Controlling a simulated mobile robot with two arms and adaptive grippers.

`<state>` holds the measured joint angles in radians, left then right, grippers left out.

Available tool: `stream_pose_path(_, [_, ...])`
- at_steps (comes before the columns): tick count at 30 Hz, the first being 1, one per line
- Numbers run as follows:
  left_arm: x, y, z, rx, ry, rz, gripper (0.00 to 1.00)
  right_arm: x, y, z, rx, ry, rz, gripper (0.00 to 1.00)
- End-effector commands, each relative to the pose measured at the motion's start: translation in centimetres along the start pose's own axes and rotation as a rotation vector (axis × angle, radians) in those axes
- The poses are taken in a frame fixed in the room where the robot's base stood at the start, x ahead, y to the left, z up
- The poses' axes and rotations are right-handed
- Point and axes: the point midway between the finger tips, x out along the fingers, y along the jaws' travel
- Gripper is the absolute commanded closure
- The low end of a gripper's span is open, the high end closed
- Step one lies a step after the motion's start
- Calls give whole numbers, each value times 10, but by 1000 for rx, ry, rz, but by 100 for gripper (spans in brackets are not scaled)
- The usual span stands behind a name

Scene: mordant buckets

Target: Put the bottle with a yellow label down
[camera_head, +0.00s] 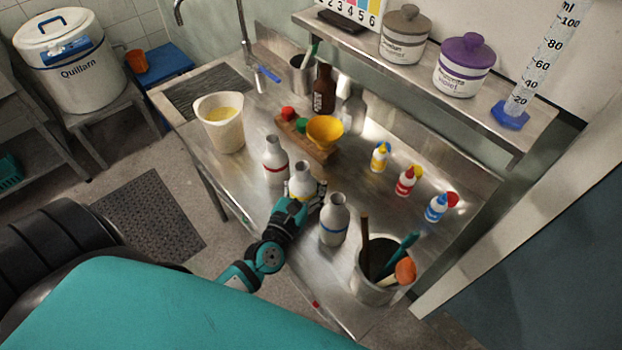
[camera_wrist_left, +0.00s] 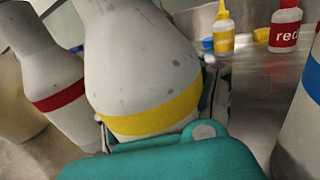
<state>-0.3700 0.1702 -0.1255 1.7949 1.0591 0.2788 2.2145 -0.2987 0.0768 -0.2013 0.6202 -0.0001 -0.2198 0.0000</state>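The grey bottle with a yellow label (camera_head: 302,181) is in the middle of the steel table, between a red-banded bottle (camera_head: 275,160) and a blue-banded bottle (camera_head: 334,220). My left gripper (camera_head: 304,192) has its fingers on both sides of this bottle and appears shut on it. In the left wrist view the yellow-label bottle (camera_wrist_left: 140,65) fills the middle, with the gripper fingers at its sides. It leans about as the red-banded bottle (camera_wrist_left: 50,90) does there. Its base is hidden, so I cannot tell whether it touches the table. My right gripper is not in view.
A steel pot with tools (camera_head: 372,292) stands at the near right. A white jug (camera_head: 222,135) is at the left. A wooden block with a yellow funnel (camera_head: 325,132) is behind the bottles. Small dropper bottles (camera_head: 406,182) stand to the right, with bare steel between.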

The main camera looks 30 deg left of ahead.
Motion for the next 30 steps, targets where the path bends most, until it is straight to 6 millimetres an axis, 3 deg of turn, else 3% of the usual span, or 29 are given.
stream_pose_path(1, [0, 0, 0, 0, 1, -1, 66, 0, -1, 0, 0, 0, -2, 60])
stream_pose_path(9, [0, 0, 0, 1, 2, -1, 31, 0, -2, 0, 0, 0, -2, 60])
stream_pose_path(20, [0, 0, 6, 1, 1, 0, 30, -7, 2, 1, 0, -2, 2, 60])
stream_pose_path(30, [-67, 0, -2, 1, 4, -3, 30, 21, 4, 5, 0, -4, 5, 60])
